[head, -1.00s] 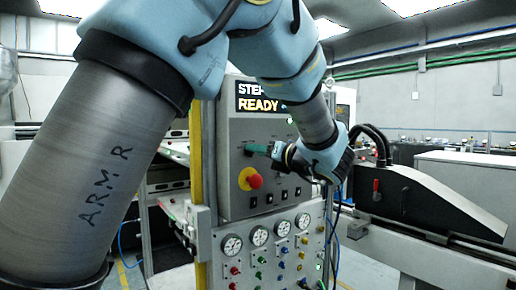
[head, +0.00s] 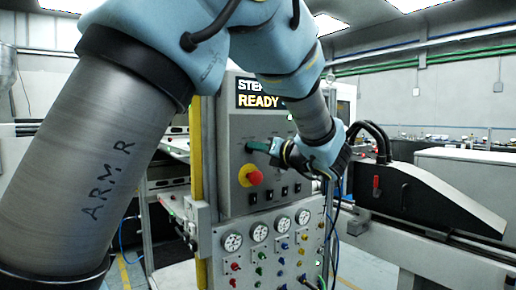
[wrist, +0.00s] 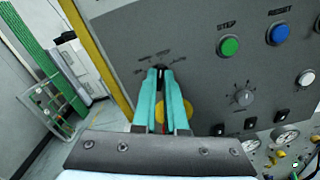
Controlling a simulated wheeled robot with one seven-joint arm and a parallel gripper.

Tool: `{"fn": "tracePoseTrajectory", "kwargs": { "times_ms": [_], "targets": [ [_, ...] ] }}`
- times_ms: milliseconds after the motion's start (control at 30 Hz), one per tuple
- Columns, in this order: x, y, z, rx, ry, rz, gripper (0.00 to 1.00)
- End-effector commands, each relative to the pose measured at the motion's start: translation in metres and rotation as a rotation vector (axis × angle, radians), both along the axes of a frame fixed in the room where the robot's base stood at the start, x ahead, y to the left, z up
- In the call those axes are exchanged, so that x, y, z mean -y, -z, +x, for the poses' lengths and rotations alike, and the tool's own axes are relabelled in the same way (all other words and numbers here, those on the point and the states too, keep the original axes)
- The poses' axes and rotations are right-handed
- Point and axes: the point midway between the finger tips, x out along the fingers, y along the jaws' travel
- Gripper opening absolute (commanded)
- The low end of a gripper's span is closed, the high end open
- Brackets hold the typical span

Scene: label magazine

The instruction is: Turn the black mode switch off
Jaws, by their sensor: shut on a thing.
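The black mode switch (wrist: 160,69) is a small knob on the grey control panel, with small position labels around it that are too blurred to read. My gripper (wrist: 160,73) has teal fingers, and their tips are shut on the knob. The fingers hide most of the knob, so I cannot tell its exact setting. In the head view my gripper (head: 249,146) reaches the panel from the right, above the red emergency button (head: 254,178) on its yellow plate. The knob itself is hidden there.
In the wrist view a green STEP button (wrist: 229,46), a blue RESET button (wrist: 278,33), a white button (wrist: 305,78) and a grey dial (wrist: 242,97) are to the right. The yellow plate (wrist: 187,107) is partly behind my fingers. Gauges (head: 232,242) sit below.

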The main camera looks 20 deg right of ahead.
Motion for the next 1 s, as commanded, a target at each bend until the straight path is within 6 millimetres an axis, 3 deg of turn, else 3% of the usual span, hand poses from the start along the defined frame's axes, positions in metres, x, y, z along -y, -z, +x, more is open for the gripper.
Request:
{"fn": "tracePoseTrajectory", "kwargs": {
  "times_ms": [467,1000],
  "targets": [
    [0.0,0.0017,-0.0002,0.01,0.0,-0.051,0.0],
    [-0.0022,0.0057,-0.0004,0.093,-0.001,-0.475,0.0]
  ]
}}
